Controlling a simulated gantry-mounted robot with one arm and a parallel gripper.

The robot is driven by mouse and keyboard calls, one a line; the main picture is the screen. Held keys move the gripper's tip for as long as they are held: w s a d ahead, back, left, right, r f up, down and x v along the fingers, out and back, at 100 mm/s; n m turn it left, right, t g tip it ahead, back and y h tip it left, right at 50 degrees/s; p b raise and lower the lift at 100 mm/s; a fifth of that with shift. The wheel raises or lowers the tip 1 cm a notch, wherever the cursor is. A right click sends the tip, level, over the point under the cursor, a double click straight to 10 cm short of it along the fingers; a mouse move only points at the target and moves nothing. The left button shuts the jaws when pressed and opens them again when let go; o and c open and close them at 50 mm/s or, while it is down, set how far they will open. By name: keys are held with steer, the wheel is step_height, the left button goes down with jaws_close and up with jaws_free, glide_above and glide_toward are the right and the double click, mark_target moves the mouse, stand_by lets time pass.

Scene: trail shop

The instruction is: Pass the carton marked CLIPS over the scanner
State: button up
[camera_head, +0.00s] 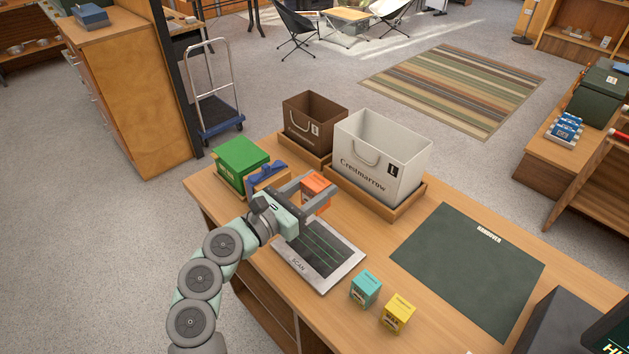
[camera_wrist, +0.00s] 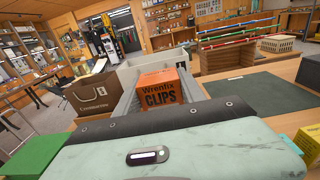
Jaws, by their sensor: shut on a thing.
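The orange carton marked CLIPS (camera_head: 315,188) is held between the fingers of my gripper (camera_head: 308,190). Its printed face reads "Wrenfix CLIPS" in the wrist view, where the carton (camera_wrist: 160,90) sits upright between the two fingers. My gripper is shut on it. In the head view the carton is up near the far edge of the scanner (camera_head: 345,273), a flat plate marked SCAN with a dark glass window set in the counter. The carton looks raised above the counter; its exact height is hard to tell. The scanner is out of sight in the wrist view.
A teal carton (camera_head: 365,289) and a yellow carton (camera_head: 398,313) stand right of the scanner. A white bag (camera_head: 375,165) and a brown bag (camera_head: 312,128) stand in trays behind. A green box (camera_head: 240,162) is at left. The dark mat (camera_head: 465,270) is bare.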

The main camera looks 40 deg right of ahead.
step_height(320, 180, down, 10)
steer(key=s+b, duration=0.1)
steer(key=shift+s, duration=0.15)
stand_by(0.5)
steer(key=shift+r+p, duration=1.05)
steer(key=shift+r, duration=3.9)
